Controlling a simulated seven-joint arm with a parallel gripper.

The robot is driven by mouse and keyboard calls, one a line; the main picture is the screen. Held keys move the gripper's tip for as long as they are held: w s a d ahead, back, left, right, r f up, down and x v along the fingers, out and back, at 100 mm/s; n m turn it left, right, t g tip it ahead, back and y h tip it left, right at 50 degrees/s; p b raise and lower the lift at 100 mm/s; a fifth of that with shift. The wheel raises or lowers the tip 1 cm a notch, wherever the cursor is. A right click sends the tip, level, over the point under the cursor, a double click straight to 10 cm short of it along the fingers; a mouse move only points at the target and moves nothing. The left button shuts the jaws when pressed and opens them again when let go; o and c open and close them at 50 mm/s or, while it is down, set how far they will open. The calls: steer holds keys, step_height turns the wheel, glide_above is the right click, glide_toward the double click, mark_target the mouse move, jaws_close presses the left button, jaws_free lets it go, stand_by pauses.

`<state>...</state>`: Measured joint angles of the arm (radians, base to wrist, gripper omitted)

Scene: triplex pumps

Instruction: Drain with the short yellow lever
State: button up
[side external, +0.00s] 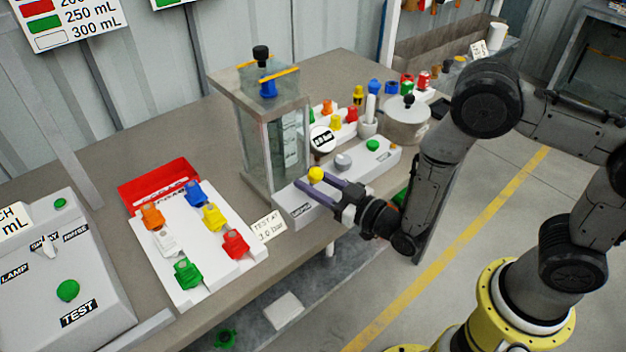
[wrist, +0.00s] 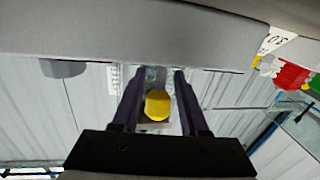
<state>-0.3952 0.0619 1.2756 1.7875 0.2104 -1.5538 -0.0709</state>
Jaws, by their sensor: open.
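The short yellow lever (side external: 316,174) has a round yellow knob and sits on the front of a white box (side external: 300,208) at the table's front edge. In the wrist view its yellow knob (wrist: 158,104) shows between my two fingers. My gripper (side external: 318,184) is open, with its purple-grey fingers on either side of the lever. In the wrist view my gripper (wrist: 160,75) shows a gap between each finger and the knob. A clear glass tank (side external: 272,140) stands just behind the box.
A grey knob (side external: 343,161) and a green button (side external: 372,145) are on the same box to the right. A round gauge (side external: 322,139) and a steel pot (side external: 407,120) stand behind. A panel of coloured valves (side external: 200,245) lies left, beside a TEST box (side external: 62,270).

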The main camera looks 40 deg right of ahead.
jaws_close()
